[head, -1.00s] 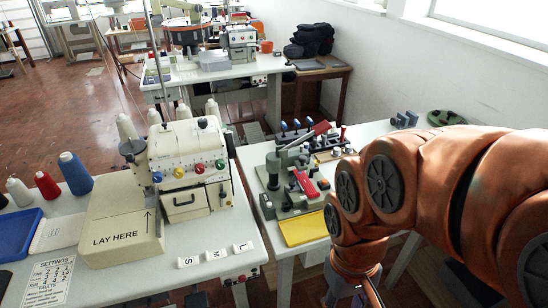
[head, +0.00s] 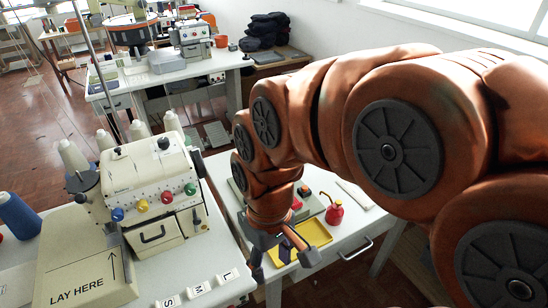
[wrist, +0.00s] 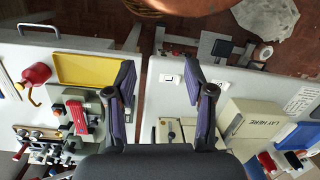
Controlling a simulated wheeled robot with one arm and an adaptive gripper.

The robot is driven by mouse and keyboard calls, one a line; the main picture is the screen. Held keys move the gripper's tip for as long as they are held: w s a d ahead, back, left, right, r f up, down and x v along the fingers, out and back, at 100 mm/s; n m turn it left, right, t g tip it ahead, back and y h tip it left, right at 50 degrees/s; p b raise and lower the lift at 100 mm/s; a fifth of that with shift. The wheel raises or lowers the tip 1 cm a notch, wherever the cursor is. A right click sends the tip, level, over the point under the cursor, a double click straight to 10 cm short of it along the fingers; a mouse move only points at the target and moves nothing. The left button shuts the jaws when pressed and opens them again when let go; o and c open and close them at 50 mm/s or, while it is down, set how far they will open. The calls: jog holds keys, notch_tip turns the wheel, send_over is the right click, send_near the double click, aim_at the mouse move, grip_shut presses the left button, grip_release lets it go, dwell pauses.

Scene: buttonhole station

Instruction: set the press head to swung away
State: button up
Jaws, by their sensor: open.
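A green press-like fixture with a red lever (wrist: 80,117) stands on the side table, left of my gripper in the wrist view. I take it as the press. In the head view my arm covers most of it, with only a little red and green showing. I cannot tell which way its head is swung. My gripper (head: 283,252) hangs by the front edge of the side table, near the yellow tray. In the wrist view my gripper (wrist: 160,72) has its two fingers spread wide, with nothing between them.
The yellow tray (head: 314,236) and a red oil can (head: 334,212) are on the side table (head: 335,255). The cream buttonhole machine (head: 150,180) with coloured knobs stands on the left table, beside a "LAY HERE" block (head: 85,270). A gap separates the two tables.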

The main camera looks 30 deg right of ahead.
jog(key=w+d+r+n+t+y, duration=0.1)
jog(key=w+d+n+t, duration=0.15)
jog(key=w+d, duration=0.55)
jog(key=w+d+r+n+t+y, duration=0.1)
jog(key=w+d+n, duration=0.3)
jog(key=w, duration=0.8)
jog(key=w+d+f+t, duration=0.1)
jog(key=w+d, duration=0.3)
jog(key=d, duration=0.8)
jog(key=shift+a+p+x, duration=0.15)
jog(key=shift+p+x, duration=0.35)
jog(key=shift+x, duration=1.5)
jog(key=shift+a+p+x, duration=0.15)
jog(key=shift+p+x, duration=0.35)
jog(key=shift+x, duration=1.5)
jog(key=shift+w+r, duration=0.15)
jog(key=shift+c, duration=0.4)
grip_shut()
